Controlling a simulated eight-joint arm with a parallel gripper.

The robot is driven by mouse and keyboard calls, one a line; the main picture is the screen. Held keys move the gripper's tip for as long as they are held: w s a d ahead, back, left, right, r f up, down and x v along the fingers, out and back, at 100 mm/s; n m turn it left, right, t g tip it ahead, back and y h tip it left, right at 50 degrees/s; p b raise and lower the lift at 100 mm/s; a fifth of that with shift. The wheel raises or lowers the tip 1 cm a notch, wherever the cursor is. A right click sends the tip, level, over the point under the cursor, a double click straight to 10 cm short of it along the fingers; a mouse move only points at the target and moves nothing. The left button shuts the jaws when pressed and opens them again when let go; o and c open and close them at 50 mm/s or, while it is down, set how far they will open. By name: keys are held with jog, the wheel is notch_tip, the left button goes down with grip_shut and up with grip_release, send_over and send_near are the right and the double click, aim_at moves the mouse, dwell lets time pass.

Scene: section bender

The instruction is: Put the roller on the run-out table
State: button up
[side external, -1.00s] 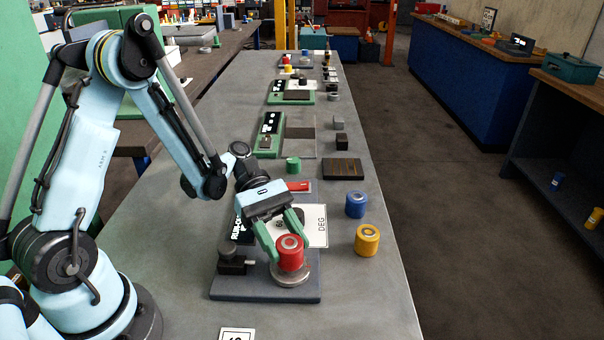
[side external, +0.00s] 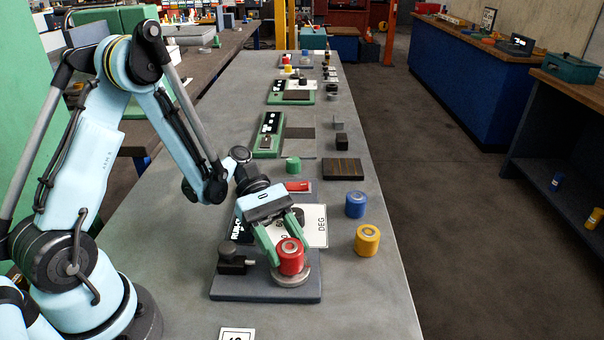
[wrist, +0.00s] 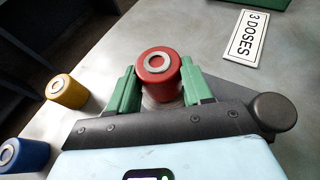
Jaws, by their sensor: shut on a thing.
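A red roller (side external: 290,259) with a pale ring on its top stands upright between the green fingers of my gripper (side external: 283,251), which is shut on it. The wrist view also shows the red roller (wrist: 158,76) between the fingers of my gripper (wrist: 158,84). The roller is over a round metal disc (side external: 292,281) on a dark base plate (side external: 250,291). I cannot tell whether its underside touches the disc. I cannot tell for sure which surface is the run-out table.
A yellow roller (side external: 367,240) and a blue roller (side external: 355,205) stand to the right, a green one (side external: 293,164) behind. A black block (side external: 232,261) is on the plate's left. A lettered white card (side external: 314,222) lies behind. The bench's right front is clear.

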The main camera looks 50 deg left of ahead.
jog(key=shift+f, duration=0.15)
jog(key=o, duration=1.5)
jog(key=shift+c, duration=0.2)
